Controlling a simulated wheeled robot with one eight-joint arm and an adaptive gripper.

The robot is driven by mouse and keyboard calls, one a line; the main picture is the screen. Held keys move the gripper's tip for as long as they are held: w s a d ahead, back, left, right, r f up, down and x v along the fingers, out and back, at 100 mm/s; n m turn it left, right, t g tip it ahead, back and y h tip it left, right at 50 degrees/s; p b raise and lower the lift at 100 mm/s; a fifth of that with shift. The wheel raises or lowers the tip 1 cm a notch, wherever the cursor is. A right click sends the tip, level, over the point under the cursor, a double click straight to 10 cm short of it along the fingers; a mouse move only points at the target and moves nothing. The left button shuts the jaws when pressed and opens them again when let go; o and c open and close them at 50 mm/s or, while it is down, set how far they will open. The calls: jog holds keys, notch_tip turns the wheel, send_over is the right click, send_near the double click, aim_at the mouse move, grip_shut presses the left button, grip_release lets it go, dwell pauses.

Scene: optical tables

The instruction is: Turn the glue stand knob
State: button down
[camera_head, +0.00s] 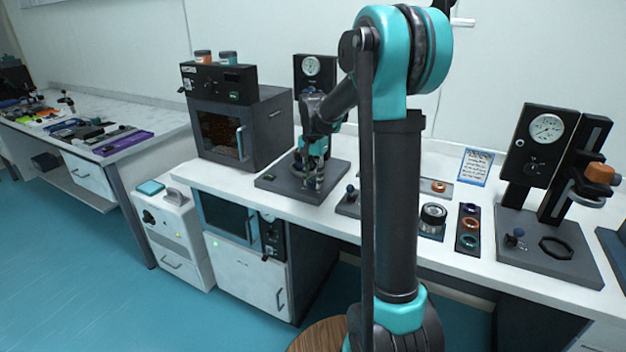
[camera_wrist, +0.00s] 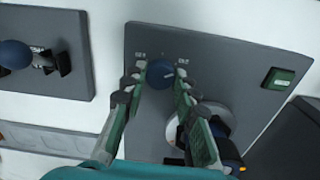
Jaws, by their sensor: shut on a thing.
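The glue stand (camera_head: 300,185) stands on the white bench left of the middle in the head view, with a round gauge on its upright. In the wrist view its grey base plate (camera_wrist: 220,65) fills the middle. The blue knob (camera_wrist: 161,73) sits on that plate between two printed labels. My gripper (camera_wrist: 160,82) comes down over the knob from above, with one finger on each side, and is shut on it. In the head view my gripper (camera_head: 312,178) is small over the base plate and the knob is hidden. A green switch (camera_wrist: 278,78) sits on the plate.
A dark oven (camera_head: 240,130) stands close left of the glue stand. A grey device with a blue ball knob (camera_wrist: 14,55) lies beside the plate. Rings on a dark tray (camera_head: 468,230) and another gauge stand (camera_head: 545,240) are farther right on the bench.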

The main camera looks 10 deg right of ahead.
aim_at(313, 181)
jog(key=c, duration=1.2)
grip_release()
notch_tip(313, 181, up, 12)
